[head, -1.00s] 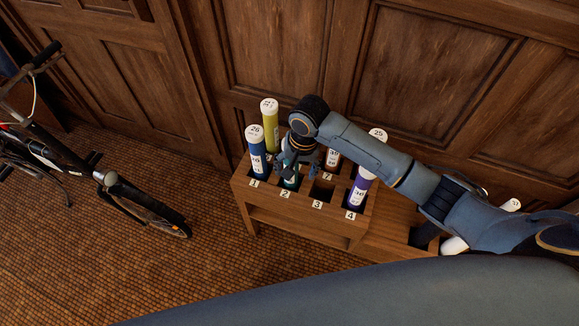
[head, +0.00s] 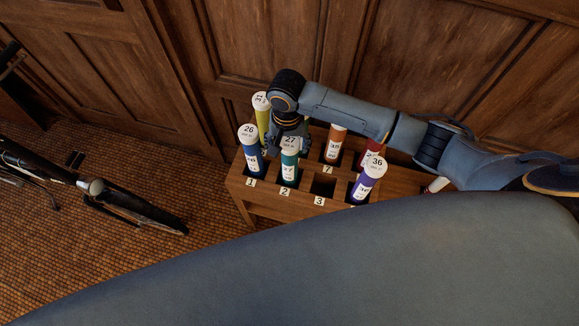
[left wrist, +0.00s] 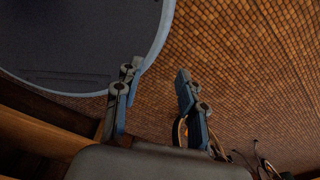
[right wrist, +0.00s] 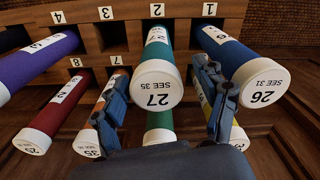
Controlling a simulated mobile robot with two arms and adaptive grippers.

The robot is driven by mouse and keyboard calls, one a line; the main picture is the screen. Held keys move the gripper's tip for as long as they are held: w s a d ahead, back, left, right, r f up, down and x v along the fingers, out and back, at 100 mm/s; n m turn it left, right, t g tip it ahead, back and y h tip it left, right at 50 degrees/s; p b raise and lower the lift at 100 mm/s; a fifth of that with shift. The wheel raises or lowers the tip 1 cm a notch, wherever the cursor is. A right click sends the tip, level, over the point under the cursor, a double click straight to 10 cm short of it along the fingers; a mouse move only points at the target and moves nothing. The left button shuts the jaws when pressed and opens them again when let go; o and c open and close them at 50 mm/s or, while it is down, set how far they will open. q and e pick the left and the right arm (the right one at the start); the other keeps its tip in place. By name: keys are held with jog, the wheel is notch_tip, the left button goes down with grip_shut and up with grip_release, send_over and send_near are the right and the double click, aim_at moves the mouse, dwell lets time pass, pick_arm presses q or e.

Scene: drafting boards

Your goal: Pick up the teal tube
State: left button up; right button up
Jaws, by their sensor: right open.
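The teal tube (head: 289,168) stands in slot 2 at the front of the wooden rack, its white cap marked 27. In the right wrist view the teal tube (right wrist: 158,48) points at the camera, its cap between the two spread fingers. My right gripper (head: 288,143) is open and empty, just behind and above that cap in the head view. I see no finger contact with the tube. My left gripper (left wrist: 156,72) is open and empty over the tiled floor, seen only in the left wrist view.
The blue tube (right wrist: 228,50) in slot 1 is close beside my right finger. The rack (head: 280,202) also holds yellow (head: 262,120), orange (head: 335,144), red (head: 371,150) and purple (head: 362,187) tubes. Another green tube (right wrist: 160,121) is behind. Slot 3 is empty. A panelled wall (head: 270,45) stands behind.

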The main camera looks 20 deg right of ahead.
aim_at(290, 169)
jog(key=shift+f, duration=0.45)
jog(key=shift+d+f, duration=0.15)
jog(key=shift+f, duration=0.5)
jog(key=shift+d+f, duration=0.15)
jog(key=shift+f, duration=0.45)
notch_tip(290, 169, down, 2)
jog(key=shift+w+f, duration=0.1)
jog(key=shift+f, duration=0.3)
jog(key=shift+c, duration=0.6)
pick_arm(q)
jog(key=shift+w+r, duration=0.15)
jog(key=shift+w, duration=0.45)
jog(key=shift+w+r, duration=0.15)
jog(key=shift+w, duration=0.4)
pick_arm(e)
grip_shut()
